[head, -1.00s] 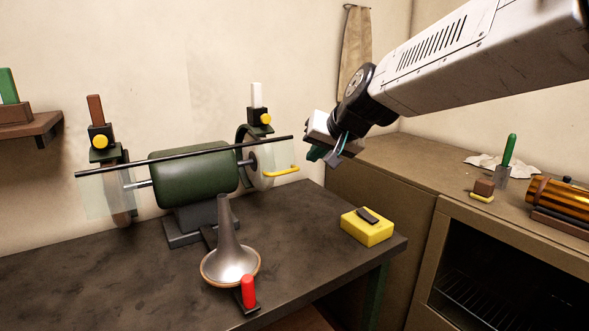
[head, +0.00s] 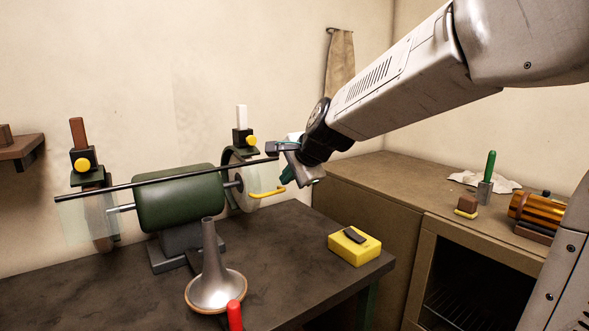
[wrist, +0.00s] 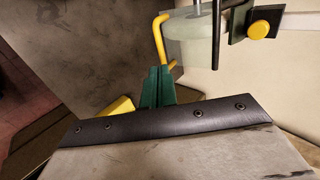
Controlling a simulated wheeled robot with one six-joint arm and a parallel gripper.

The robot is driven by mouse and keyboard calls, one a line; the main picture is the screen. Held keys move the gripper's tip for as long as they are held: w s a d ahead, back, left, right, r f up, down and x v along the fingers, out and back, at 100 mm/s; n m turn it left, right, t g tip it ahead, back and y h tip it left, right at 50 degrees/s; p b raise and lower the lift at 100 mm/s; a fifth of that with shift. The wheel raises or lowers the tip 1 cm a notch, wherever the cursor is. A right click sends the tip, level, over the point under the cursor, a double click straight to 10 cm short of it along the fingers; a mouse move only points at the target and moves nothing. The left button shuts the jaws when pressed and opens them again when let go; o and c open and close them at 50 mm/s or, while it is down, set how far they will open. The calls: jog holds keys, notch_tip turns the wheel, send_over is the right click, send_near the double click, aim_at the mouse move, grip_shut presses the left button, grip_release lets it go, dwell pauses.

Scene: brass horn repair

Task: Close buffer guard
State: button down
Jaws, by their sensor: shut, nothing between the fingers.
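My gripper (head: 287,176) is just above the handle's right end in the head view. Its green fingers (wrist: 158,86) are shut and empty, close to the handle; contact cannot be told.
A silver horn bell (head: 210,280) stands in front of the motor, with a red-handled thing (head: 235,315) beside it. A yellow box (head: 354,247) lies near the bench's right edge. A brown cabinet (head: 375,195) stands to the right. The bench's front left is clear.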

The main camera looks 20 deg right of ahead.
aim_at(273, 194)
jog(key=x, duration=0.7)
jog(key=shift+x, duration=0.95)
jog(key=shift+s+f, duration=0.1)
jog(key=s+f+v, duration=0.2)
jog(key=v, duration=1.2)
jog(key=s+a+f+n+g, duration=0.1)
jog(key=s+f+n+g, duration=0.3)
jog(key=s+n, duration=0.4)
jog(key=s+a+f+n+g+h, duration=0.1)
jog(key=s+f+n+g, duration=0.3)
jog(key=s, duration=1.7)
jog(key=f+n, duration=0.1)
jog(key=n, duration=0.3)
jog(key=shift+s+a+f+h, duration=0.25)
jog(key=shift+s+a+h, duration=0.05)
jog(key=shift+s, duration=0.05)
